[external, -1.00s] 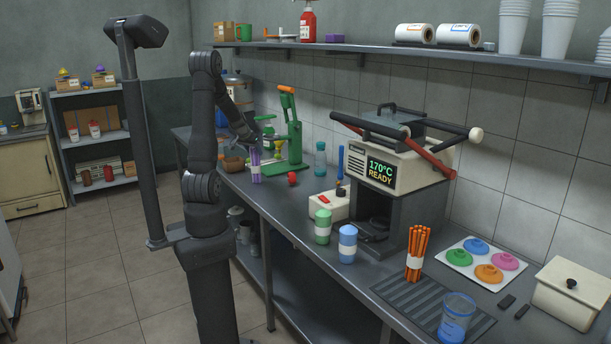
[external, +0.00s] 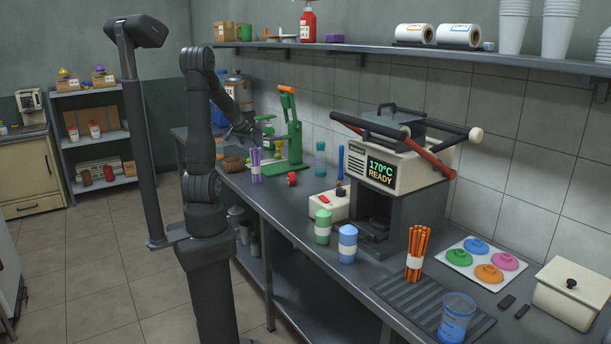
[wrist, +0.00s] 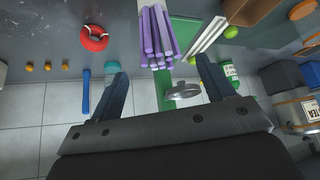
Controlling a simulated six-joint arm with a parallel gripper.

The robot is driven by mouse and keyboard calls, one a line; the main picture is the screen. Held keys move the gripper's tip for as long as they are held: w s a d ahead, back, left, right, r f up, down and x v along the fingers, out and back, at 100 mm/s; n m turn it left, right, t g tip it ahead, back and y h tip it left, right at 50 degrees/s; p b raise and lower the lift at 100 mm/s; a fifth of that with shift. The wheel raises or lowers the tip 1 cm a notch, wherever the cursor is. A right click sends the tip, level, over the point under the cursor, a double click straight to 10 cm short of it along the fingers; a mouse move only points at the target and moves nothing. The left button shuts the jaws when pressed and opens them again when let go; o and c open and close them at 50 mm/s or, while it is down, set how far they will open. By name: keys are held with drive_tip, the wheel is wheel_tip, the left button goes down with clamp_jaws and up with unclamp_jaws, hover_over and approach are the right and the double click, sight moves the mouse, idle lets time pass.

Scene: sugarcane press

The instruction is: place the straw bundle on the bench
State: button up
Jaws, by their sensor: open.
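The purple straw bundle (external: 256,165) stands upright on the bench (external: 272,204), in front of the green hand press. In the wrist view the bundle (wrist: 158,36) shows its straw ends and part of a white band, just beyond my fingertips. My gripper (wrist: 163,67) is open and empty, with one finger on each side of the picture. In the external view my gripper (external: 250,133) is just above the bundle, and its fingers are small and partly hidden. A second, orange straw bundle (external: 417,254) stands upright at the front of the bench.
The green press (external: 293,140) is close behind the purple bundle. A red ring-like object (wrist: 94,38) lies beside the bundle. A brown bowl (external: 233,164) is to its left. Green and blue shakers (external: 347,244) and a heated press (external: 400,170) stand further right.

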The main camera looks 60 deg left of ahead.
sight(254, 148)
drive_tip(key=v, duration=0.5)
drive_tip(key=shift+s+d+r, duration=0.15)
drive_tip(key=shift+s+r, duration=0.05)
drive_tip(key=shift+r, duration=0.1)
drive_tip(key=x, duration=1.2)
drive_tip(key=shift+r, duration=1.6)
